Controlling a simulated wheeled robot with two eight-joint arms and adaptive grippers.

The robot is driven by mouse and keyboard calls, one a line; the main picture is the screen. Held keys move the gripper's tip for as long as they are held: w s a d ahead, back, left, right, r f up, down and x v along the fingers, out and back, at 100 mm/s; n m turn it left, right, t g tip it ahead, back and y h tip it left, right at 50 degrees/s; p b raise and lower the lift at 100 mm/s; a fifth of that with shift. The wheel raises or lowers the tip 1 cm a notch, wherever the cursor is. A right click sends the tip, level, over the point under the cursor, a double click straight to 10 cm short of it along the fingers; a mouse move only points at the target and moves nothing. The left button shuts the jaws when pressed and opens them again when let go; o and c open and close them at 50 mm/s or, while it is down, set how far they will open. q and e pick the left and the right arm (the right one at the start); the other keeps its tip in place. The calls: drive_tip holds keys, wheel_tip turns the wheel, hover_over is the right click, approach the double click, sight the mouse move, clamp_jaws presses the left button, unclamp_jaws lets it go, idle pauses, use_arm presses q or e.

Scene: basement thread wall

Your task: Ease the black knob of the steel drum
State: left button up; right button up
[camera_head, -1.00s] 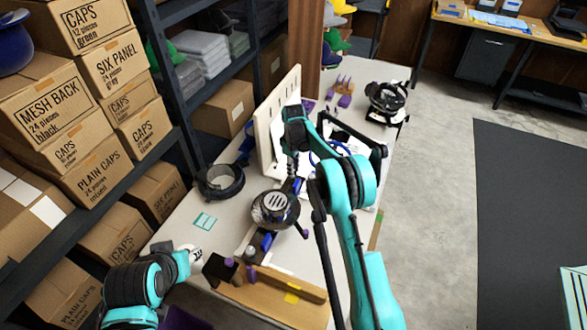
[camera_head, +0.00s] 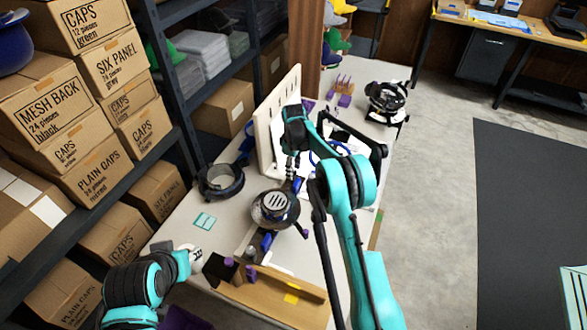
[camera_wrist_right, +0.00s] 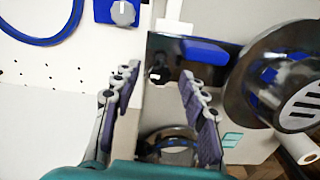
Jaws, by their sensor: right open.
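The steel drum (camera_head: 268,212) is a dark, shiny round body with a pale slotted disc on top, standing on the bench. It also shows at the right of the right wrist view (camera_wrist_right: 262,85). I cannot make out its black knob for certain; a small dark piece (camera_head: 305,233) sits at the drum's lower right. My right gripper (camera_head: 291,165) is above and behind the drum, partly hidden by its own arm. In the right wrist view (camera_wrist_right: 155,78) its fingers are apart and empty, left of the drum. My left gripper (camera_head: 195,254) is small and unclear near the bench's left edge.
A white pegboard (camera_head: 280,110) stands behind the drum. A dark ring (camera_head: 220,181) and teal cards (camera_head: 205,220) lie to its left. A wooden board (camera_head: 270,292) lies in front. A blue box with a grey knob (camera_wrist_right: 123,12) is on the panel.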

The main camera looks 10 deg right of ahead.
sight(294, 171)
wheel_tip(294, 171, up, 12)
idle(0.4)
idle(0.3)
drive_tip(key=s+d+r+m+t, duration=0.1)
drive_tip(key=s+r+m+t, duration=0.15)
drive_tip(key=s+r, duration=0.55)
drive_tip(key=s+d+r+m+t, duration=0.1)
drive_tip(key=s+r+m, duration=0.2)
drive_tip(key=s+r, duration=0.55)
drive_tip(key=s+f+m+t, duration=0.2)
drive_tip(key=s+f, duration=0.2)
drive_tip(key=s, duration=0.7)
drive_tip(key=s+d+f+m+t, duration=0.1)
drive_tip(key=s+f+m, duration=0.2)
drive_tip(key=s, duration=0.7)
wheel_tip(294, 171, down, 2)
drive_tip(key=shift+s+f+t, duration=0.1)
drive_tip(key=shift+s+t, duration=0.25)
drive_tip(key=shift+s, duration=0.05)
